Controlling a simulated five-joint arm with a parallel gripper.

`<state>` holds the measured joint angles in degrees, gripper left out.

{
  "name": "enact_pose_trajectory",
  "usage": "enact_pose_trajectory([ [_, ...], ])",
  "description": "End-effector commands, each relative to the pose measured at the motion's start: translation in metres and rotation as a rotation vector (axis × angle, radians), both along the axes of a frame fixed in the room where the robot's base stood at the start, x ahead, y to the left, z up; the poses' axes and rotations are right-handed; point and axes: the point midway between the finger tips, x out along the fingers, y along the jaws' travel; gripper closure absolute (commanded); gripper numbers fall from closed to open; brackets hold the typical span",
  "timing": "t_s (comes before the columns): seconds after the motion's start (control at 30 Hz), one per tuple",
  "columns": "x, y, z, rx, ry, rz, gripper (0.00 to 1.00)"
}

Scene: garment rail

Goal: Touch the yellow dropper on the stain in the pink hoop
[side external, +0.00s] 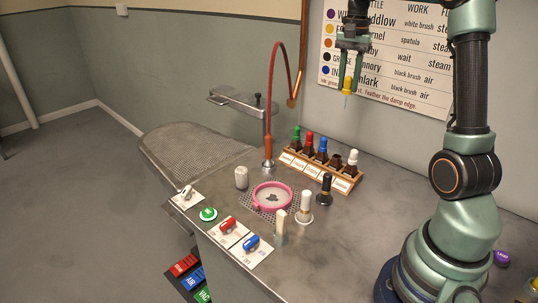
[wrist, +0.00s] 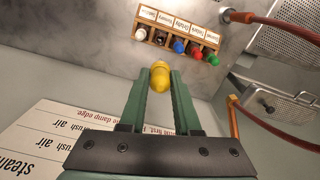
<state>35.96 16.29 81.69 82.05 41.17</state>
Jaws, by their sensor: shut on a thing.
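The yellow dropper (side external: 347,86) is held between the jaws of my gripper (side external: 350,72), high above the worktop in the side view. The wrist view shows the dropper's yellow bulb (wrist: 161,75) between the two green fingers of my gripper (wrist: 159,84). The pink hoop (side external: 254,202) lies on a perforated plate on the worktop, below and left of my gripper. A dark grey stain (side external: 272,197) shows on the pale cloth inside the hoop. The dropper is far from the stain. The hoop is not visible in the wrist view.
A wooden rack (side external: 325,177) of bottles with coloured tops stands behind the hoop. Upright brushes, including a black-handled one (side external: 325,188) and a white-handled one (side external: 306,205), stand at the hoop's right. A red hose (side external: 272,85) arches behind it. Switches line the front edge.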

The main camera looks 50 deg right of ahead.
Motion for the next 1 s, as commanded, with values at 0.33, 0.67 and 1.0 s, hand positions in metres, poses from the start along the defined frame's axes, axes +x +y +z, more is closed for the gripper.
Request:
enact_pose_trajectory([
  [0.33, 0.0, 0.0, 0.0, 0.0, 0.0, 0.0, 1.0],
  [0.67, 0.015, 0.021, -0.017, 0.002, 0.002, 0.006, 1.0],
  [1.0, 0.062, 0.131, -0.093, 0.002, 0.006, 0.011, 1.0],
])
